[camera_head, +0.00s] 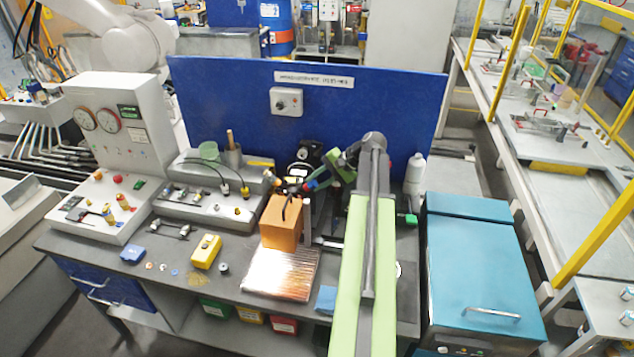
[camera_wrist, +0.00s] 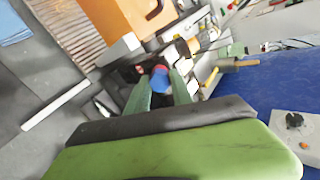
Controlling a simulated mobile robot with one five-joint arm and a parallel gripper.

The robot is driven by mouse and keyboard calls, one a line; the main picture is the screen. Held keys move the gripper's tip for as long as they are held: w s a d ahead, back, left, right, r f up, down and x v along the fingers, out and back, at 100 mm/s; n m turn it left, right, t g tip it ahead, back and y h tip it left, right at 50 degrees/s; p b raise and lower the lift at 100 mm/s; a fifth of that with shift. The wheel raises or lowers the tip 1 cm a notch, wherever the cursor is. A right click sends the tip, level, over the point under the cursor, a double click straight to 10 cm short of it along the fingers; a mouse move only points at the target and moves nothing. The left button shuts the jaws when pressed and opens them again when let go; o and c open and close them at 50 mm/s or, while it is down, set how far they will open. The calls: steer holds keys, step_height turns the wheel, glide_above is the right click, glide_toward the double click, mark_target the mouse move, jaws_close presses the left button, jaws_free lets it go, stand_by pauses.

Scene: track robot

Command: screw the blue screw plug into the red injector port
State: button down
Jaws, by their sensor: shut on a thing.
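My gripper (camera_wrist: 162,92) is shut on the blue screw plug (camera_wrist: 160,80), which sits between its two green fingers in the wrist view. In the head view my gripper (camera_head: 312,186) is above and behind the orange block, at the end of my green arm. A small reddish part (camera_wrist: 148,67) shows just beyond the plug in the wrist view; it may be the red injector port. The plug's front end is hidden, so I cannot tell whether it touches the port.
The orange block (camera_head: 282,224) stands behind a ribbed copper plate (camera_head: 281,275) on the bench. A blue panel (camera_head: 230,95) rises behind. A grey fixture box (camera_head: 215,195) with cables and a yellow box (camera_head: 206,251) are left; a white bottle (camera_head: 415,168) is right.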

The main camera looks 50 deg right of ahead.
steer(key=m, duration=0.3)
steer(key=shift+m, duration=0.8)
steer(key=c, duration=1)
jaws_free()
steer(key=p+v, duration=1.2)
steer(key=v, duration=0.5)
steer(key=shift+s+r, duration=0.15)
